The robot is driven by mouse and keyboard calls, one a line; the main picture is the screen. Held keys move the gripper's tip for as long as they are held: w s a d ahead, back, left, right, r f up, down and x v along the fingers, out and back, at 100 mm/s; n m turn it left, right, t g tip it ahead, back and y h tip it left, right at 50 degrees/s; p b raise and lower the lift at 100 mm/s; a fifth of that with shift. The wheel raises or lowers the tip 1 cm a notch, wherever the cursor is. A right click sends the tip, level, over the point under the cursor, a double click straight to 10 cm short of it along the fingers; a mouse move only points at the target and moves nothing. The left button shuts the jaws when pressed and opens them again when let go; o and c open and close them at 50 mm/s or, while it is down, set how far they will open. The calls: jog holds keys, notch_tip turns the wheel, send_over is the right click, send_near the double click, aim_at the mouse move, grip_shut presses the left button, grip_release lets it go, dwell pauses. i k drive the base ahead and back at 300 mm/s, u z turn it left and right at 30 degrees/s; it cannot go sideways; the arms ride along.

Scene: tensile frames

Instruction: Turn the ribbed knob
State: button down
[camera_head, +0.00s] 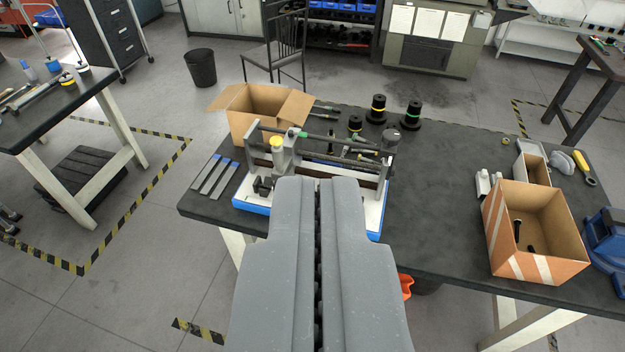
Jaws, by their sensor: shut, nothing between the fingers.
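A small tensile frame (258,133) with rods and a blue-edged white base (375,212) stands on the dark bench. At its right end is a grey upright cylinder (389,142) that may be the ribbed knob; its ribs are too small to make out. A yellow-topped part (277,143) sits on the frame's left block. My gripper (318,181) is shut and empty, its two grey fingers pointing at the frame. It appears in front of the frame and left of the grey cylinder, and hides the middle of the base. I see no contact with the cylinder.
An open cardboard box (258,101) stands behind the frame. Black banded cylinders (377,110) stand behind it to the right. Flat grey strips (213,177) lie at left. A striped box (536,232) and a blue tool (606,240) are at right. Bare bench (440,200) lies between.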

aim_at(391, 138)
jog(key=u, duration=0.05)
jog(key=i, duration=1)
jog(key=z, duration=0.05)
